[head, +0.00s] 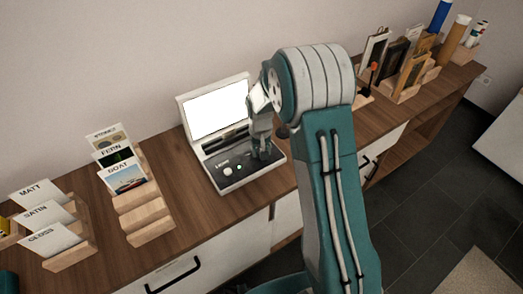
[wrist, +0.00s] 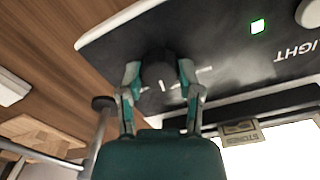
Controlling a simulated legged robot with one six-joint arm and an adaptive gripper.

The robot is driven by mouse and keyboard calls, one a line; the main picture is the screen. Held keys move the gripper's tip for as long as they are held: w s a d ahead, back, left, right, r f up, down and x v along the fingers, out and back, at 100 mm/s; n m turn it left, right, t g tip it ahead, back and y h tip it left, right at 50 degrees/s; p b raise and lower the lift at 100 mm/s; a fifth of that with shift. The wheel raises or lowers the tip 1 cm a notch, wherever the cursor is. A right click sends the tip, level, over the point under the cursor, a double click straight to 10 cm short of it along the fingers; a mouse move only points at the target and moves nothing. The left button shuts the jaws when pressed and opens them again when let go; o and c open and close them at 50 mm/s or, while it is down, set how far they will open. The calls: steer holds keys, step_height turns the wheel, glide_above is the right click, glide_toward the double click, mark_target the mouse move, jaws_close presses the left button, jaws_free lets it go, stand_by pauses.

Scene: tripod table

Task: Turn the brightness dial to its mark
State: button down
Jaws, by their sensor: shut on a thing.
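The brightness dial (wrist: 158,62) is a dark round knob on the black control panel (wrist: 225,75) of a box with a lit white screen (head: 216,109). My gripper (wrist: 158,72) is shut on the dial, with one teal-and-grey finger on each side of it. Short white lines show at the dial and on the panel beside it; I cannot tell for sure which is the pointer and which the mark. In the head view my gripper (head: 264,150) is at the panel's right part and hides the dial.
A white knob (head: 228,171) and a green light (head: 239,167) sit left of my gripper on the panel. Card racks (head: 150,220) stand left on the wooden counter (head: 190,205). Wooden holders with frames and tubes (head: 405,85) stand at the back right.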

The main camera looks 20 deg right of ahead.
steer(key=shift+f+n, duration=0.15)
steer(key=shift+n, duration=0.75)
steer(key=shift+s, duration=0.1)
steer(key=shift+c, duration=1.4)
jaws_free()
steer(key=shift+a, duration=0.1)
step_height(320, 180, up, 12)
steer(key=shift+a, duration=0.2)
